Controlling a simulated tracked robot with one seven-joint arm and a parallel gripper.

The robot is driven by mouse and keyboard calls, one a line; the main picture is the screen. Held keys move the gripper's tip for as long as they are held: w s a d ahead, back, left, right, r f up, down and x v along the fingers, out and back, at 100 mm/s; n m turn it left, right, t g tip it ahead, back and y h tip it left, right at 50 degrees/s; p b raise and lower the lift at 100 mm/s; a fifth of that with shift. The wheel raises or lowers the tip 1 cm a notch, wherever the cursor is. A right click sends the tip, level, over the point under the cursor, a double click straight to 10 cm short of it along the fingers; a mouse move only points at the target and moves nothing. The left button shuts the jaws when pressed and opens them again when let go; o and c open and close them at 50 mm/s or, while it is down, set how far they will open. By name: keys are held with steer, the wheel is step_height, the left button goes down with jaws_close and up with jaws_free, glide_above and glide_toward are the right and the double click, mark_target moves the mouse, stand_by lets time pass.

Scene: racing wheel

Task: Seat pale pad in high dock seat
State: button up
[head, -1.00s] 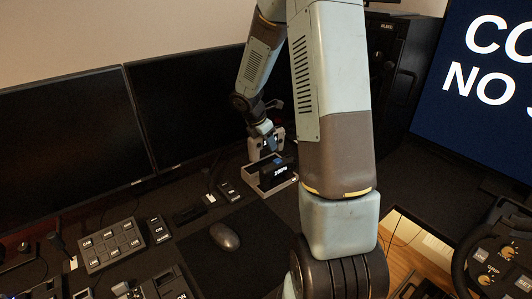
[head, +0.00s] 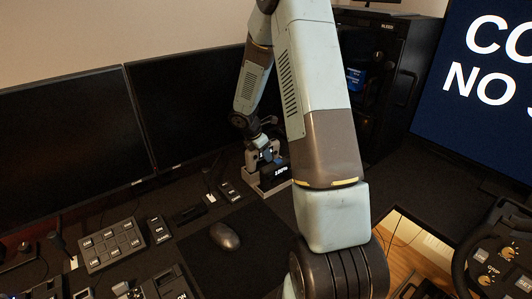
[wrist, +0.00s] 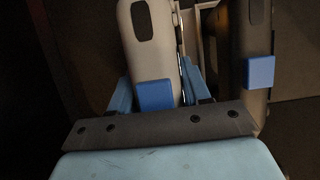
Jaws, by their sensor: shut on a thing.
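The pale pad (wrist: 146,58) is between the blue fingers of my gripper (wrist: 158,92) in the wrist view. It is a long, rounded pale body with a dark oval and a blue square. In the head view, my gripper (head: 262,148) is shut on the pad (head: 251,160) at the back of the dock (head: 265,191), a pale stand with a dark lit display. The pad's lower end is close to or inside the dock; I cannot tell whether it touches a seat. The wrist view shows only part of the dock, and its seats are hidden.
A darker grey-brown body with a blue square (wrist: 260,71) stands right of the pad in the wrist view. Monitors (head: 190,105) rise behind the dock. A black computer case (head: 378,85) is at the right. A mouse (head: 225,236) lies on the mat in front.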

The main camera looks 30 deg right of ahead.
steer(key=shift+f, duration=0.1)
steer(key=o, duration=1.2)
steer(key=v, duration=1.2)
steer(key=shift+s+r, duration=0.1)
steer(key=shift+r, duration=0.2)
steer(key=s+a+r+m+t+y, duration=0.1)
steer(key=s+a+r+m, duration=0.2)
steer(key=s+r+m, duration=0.3)
steer(key=s+a+r+m+t+y, duration=0.2)
steer(key=s+r+m, duration=0.5)
steer(key=s, duration=0.8)
steer(key=s+a+r+m+t+y, duration=0.1)
steer(key=s+a+r+m, duration=0.2)
steer(key=s+r+m, duration=0.4)
steer(key=shift+s+a+r+t, duration=0.15)
steer(key=shift+s+r, duration=0.1)
steer(key=shift+s, duration=0.35)
steer(key=shift+s+a+r+t, duration=0.1)
steer(key=shift+s+r, duration=0.15)
steer(key=shift+s, duration=0.3)
steer(key=shift+s+a+r+t, duration=0.15)
steer(key=shift+s+r, duration=0.1)
steer(key=shift+s, duration=0.35)
